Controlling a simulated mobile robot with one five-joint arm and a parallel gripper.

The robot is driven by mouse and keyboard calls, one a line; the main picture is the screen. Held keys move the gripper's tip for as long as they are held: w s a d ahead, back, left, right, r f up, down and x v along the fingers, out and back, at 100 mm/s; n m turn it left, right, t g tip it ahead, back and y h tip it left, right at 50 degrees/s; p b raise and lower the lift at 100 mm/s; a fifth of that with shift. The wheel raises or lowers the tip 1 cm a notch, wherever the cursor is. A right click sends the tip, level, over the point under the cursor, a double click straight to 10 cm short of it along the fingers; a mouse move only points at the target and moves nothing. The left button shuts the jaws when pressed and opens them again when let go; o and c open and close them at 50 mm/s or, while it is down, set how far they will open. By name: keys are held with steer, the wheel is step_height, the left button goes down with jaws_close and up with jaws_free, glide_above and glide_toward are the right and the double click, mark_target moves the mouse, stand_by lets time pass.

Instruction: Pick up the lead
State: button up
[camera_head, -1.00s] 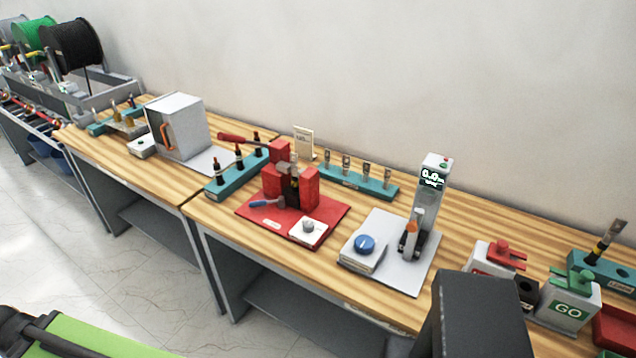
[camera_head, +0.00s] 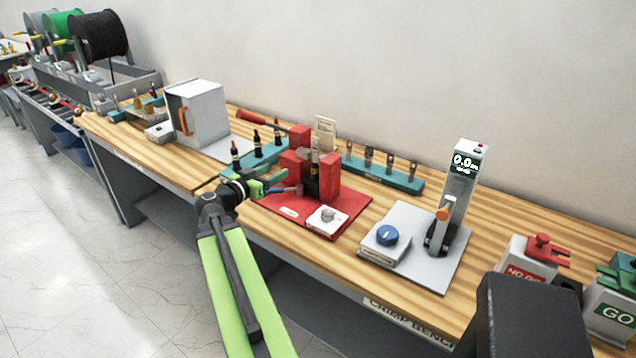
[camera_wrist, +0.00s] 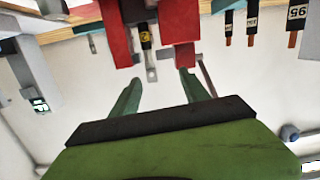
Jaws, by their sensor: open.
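A dark lead with a yellow band stands in the red crimping press, between its red blocks (camera_head: 329,178). In the wrist view the lead (camera_wrist: 146,40) shows with a flat grey lug at its end. My gripper (camera_head: 287,181) is open, with green fingers, just left of the press at the bench's front side. In the wrist view my gripper (camera_wrist: 160,76) has its fingertips on either side of the lug, in the picture, with a gap around it. I cannot tell how far apart they are in depth. Part of the lead is hidden by the red blocks.
A teal rack (camera_head: 248,160) holds other dark leads at the left. Another teal rack (camera_head: 400,183) with lugs stands behind the press. A grey tester (camera_head: 462,180) with a display and blue knob (camera_head: 387,235) stands to the right. A red lever (camera_head: 262,119) sticks out behind.

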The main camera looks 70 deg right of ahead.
mark_target(314, 145)
steer(key=shift+m+g+h, duration=0.5)
steer(key=shift+m+h, duration=0.1)
steer(key=shift+h, duration=0.1)
steer(key=x, duration=0.5)
steer(key=s+r+x, duration=0.1)
steer(key=x, duration=0.4)
steer(key=s+r+x, duration=0.1)
steer(key=x, duration=0.4)
steer(key=shift+s, duration=0.35)
steer(key=shift+x, duration=2.95)
steer(key=shift+s+a, duration=0.15)
jaws_close()
